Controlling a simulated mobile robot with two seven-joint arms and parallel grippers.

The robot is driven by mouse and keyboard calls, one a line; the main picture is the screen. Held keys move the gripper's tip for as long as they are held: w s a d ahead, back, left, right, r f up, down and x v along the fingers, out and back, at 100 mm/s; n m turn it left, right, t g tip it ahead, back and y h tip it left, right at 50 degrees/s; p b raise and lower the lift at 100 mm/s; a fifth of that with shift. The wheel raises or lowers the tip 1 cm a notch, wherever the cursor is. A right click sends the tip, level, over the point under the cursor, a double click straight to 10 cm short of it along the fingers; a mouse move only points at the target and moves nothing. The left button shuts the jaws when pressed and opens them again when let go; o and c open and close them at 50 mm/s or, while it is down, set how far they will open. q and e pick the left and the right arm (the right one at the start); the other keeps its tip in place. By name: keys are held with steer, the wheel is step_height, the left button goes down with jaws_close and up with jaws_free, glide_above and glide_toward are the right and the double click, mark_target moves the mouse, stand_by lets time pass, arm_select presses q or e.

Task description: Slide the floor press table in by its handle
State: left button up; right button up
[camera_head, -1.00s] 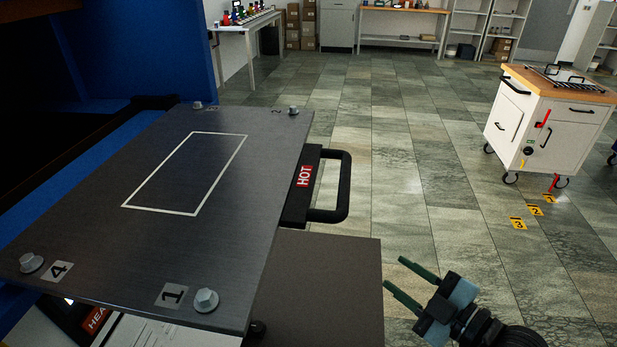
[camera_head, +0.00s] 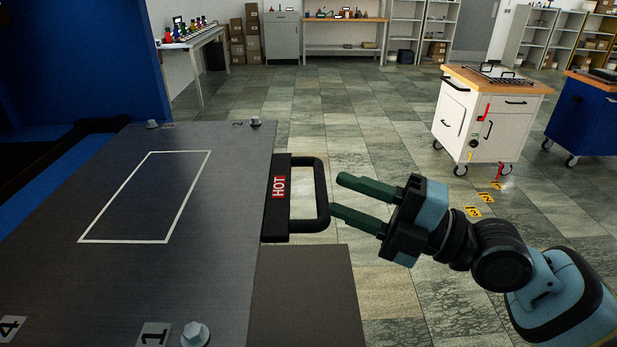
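The floor press table (camera_head: 222,225) is a dark grey plate with a white rectangle, corner bolts and number labels. It sticks out to the right of the blue press frame (camera_head: 85,60). Its black handle (camera_head: 322,196) is a U-shaped loop on the plate's right edge, beside a red HOT label (camera_head: 279,187). My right gripper (camera_head: 336,195) comes in from the right with its two green fingers apart. The fingertips point left at the handle's outer bar, very close to it; I cannot tell whether they touch it. Nothing shows between the fingers. My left gripper is not in view.
A brown-grey panel (camera_head: 305,300) lies below the plate's right edge. A white cart (camera_head: 488,118) and a blue cart (camera_head: 587,115) stand on the tiled floor at the right. Benches, boxes and shelves line the back. The floor beyond the handle is clear.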

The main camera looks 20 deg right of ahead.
mark_target(318, 183)
steer(key=x, duration=0.1)
steer(key=p+x, duration=0.1)
steer(key=x, duration=0.1)
steer(key=p+x, duration=0.1)
steer(key=x, duration=0.1)
steer(key=shift+r, duration=0.3)
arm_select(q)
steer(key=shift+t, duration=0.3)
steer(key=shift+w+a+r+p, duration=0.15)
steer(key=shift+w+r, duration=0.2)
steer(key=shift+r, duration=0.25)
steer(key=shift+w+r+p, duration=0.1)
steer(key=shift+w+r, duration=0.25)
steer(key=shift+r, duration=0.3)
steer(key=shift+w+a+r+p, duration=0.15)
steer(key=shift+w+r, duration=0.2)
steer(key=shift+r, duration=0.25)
arm_select(e)
steer(key=shift+w+a+f, duration=0.15)
steer(key=shift+w+a, duration=0.3)
steer(key=shift+a, duration=0.2)
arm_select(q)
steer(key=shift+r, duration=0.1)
arm_select(e)
jaws_close()
